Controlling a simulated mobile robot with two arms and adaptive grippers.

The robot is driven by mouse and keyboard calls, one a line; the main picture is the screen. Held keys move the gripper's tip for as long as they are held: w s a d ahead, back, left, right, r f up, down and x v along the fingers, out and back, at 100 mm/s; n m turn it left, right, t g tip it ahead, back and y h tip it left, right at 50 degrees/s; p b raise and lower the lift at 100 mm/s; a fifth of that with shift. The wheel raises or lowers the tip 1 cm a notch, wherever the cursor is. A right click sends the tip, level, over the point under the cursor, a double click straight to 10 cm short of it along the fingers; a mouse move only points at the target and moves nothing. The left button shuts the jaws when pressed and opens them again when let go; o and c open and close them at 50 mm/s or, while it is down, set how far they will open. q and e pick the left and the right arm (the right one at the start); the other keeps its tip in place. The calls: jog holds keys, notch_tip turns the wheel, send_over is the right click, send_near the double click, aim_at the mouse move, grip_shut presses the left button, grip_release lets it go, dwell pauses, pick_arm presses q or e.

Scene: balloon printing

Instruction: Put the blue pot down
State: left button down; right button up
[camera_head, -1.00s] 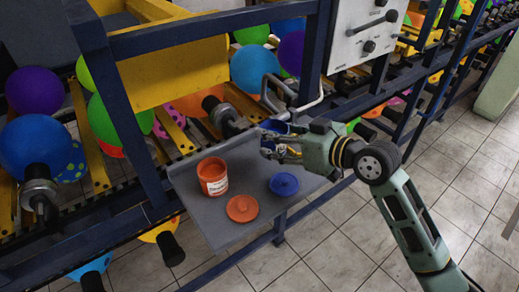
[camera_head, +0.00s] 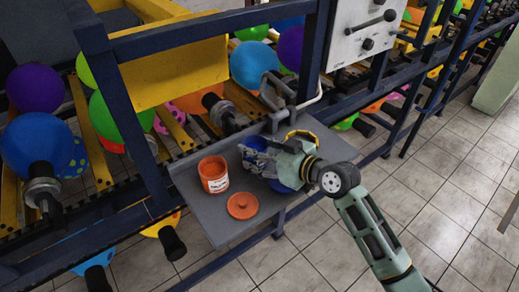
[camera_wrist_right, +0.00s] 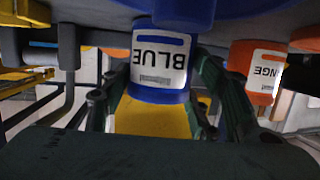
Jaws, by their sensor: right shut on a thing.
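The blue pot (camera_head: 255,142) is at the right part of the grey shelf (camera_head: 220,232) in the head view, mostly hidden by my right gripper (camera_head: 259,160). The right wrist view is upside down and shows the blue pot (camera_wrist_right: 160,97) with its white "BLUE" label between my two fingers. My right gripper is shut on it. The pot looks upright, at or just above the shelf; I cannot tell whether its base touches. My left gripper is not in view.
An open orange pot (camera_head: 214,174) stands left of the blue pot, with an orange lid (camera_head: 242,206) in front. A blue lid (camera_head: 281,186) is partly under my gripper. The blue frame post (camera_head: 314,55) and a grey bracket (camera_head: 275,90) stand close behind.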

jog(key=o, duration=1.3)
jog(key=shift+r, duration=0.1)
jog(key=b+v, duration=0.2)
jog(key=v, duration=0.8)
jog(key=shift+s+d, duration=0.15)
jog(key=shift+d, duration=0.15)
jog(key=shift+s+d+r, duration=0.3)
jog(key=shift+s+d, duration=0.1)
jog(key=shift+s, duration=0.05)
